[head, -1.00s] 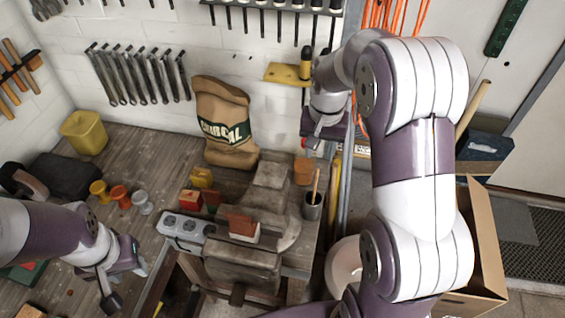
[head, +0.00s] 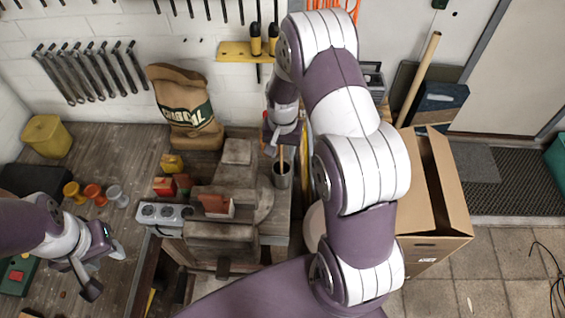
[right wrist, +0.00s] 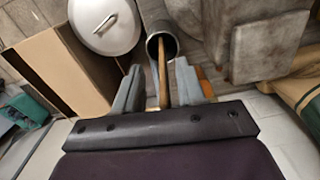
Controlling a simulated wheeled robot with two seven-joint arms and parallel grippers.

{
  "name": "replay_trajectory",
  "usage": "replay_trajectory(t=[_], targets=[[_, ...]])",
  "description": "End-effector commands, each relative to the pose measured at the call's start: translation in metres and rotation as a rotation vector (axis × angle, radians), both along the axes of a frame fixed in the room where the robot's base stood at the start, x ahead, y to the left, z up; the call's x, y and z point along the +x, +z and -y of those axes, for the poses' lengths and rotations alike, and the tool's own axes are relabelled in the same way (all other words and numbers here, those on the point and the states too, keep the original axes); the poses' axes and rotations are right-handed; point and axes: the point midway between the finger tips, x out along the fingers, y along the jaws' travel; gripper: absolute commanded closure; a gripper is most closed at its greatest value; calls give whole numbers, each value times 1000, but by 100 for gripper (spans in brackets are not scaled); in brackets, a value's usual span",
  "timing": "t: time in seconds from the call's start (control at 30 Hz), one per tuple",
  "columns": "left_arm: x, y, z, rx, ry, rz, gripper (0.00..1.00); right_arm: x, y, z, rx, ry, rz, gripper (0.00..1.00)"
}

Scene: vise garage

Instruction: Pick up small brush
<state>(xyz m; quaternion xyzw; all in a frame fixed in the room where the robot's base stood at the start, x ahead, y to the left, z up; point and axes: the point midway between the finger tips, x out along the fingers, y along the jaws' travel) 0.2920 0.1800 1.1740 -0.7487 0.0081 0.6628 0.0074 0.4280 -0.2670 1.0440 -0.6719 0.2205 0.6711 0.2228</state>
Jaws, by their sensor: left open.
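The small brush shows as a thin wooden handle (head: 281,158) standing in a dark metal cup (head: 282,177) at the right end of the workbench. Its lower end is hidden inside the cup. My right gripper (head: 281,141) is at the handle's upper part, above the cup. In the right wrist view the handle (right wrist: 163,80) runs between the two separated fingers of the right gripper (right wrist: 158,72), with gaps on both sides, and leads into the cup (right wrist: 162,46). My left gripper (head: 104,270) is open and empty over the left of the bench.
A grey vise (head: 235,190) stands just left of the cup, with a power strip (head: 160,214) beside it. A charcoal bag (head: 185,105) leans at the wall. An open cardboard box (head: 440,190) stands on the floor at right. A round lid (right wrist: 104,25) is near the cup.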

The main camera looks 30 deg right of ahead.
Motion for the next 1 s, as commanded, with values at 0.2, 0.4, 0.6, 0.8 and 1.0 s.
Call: replay_trajectory(t=[0.2,0.4,0.6,0.8,1.0], targets=[[0,-1,0,0,0,0,57,0,0,0,0,0,1,80],[0,-1,0,0,0,0,57,0,0,0,0,0,1,100],[0,-2,0,0,0,0,57,1,2,0,0,0,2,100],[0,-17,0,0,0,0,57,2,38,1,-2,0,10,100],[0,-26,0,0,0,0,57,1,84,0,-1,0,5,100]])
